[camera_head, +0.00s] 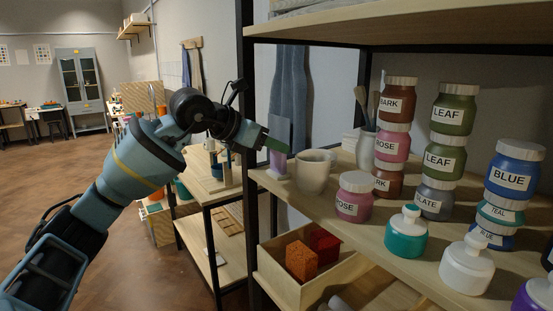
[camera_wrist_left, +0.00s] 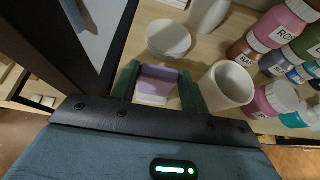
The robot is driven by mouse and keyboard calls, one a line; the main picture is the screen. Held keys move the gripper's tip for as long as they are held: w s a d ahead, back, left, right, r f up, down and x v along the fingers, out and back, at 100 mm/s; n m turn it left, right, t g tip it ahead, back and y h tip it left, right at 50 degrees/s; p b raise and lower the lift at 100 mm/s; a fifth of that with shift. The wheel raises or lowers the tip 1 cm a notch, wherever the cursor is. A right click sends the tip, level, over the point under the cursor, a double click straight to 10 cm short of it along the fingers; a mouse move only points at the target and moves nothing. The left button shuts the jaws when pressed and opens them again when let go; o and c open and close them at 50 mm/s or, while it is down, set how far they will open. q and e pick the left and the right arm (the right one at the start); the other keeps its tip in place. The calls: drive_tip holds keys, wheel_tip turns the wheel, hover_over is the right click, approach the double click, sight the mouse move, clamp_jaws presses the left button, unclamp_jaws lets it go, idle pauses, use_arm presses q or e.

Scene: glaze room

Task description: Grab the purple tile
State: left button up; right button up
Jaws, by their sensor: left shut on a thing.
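The purple tile (camera_head: 278,163) stands upright at the left end of the shelf board, beside a cream cup (camera_head: 314,172). In the left wrist view the tile (camera_wrist_left: 155,86) sits between the two green fingers, purple along its top and paler below. My left gripper (camera_head: 273,146) reaches in from the left and is shut on the tile. In the left wrist view the gripper (camera_wrist_left: 160,88) has a finger on each side of the tile. Whether the tile's lower edge touches the board is hard to tell. My right gripper is not in view.
The cup (camera_wrist_left: 227,85) is close to the right finger, and a stack of white discs (camera_wrist_left: 168,40) lies behind the tile. A black shelf post (camera_head: 247,205) is close on the left. Labelled jars, such as the rose jar (camera_head: 354,198), crowd the board to the right.

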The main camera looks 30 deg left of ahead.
sight(271, 173)
use_arm(q)
drive_tip(key=shift+r, duration=0.15)
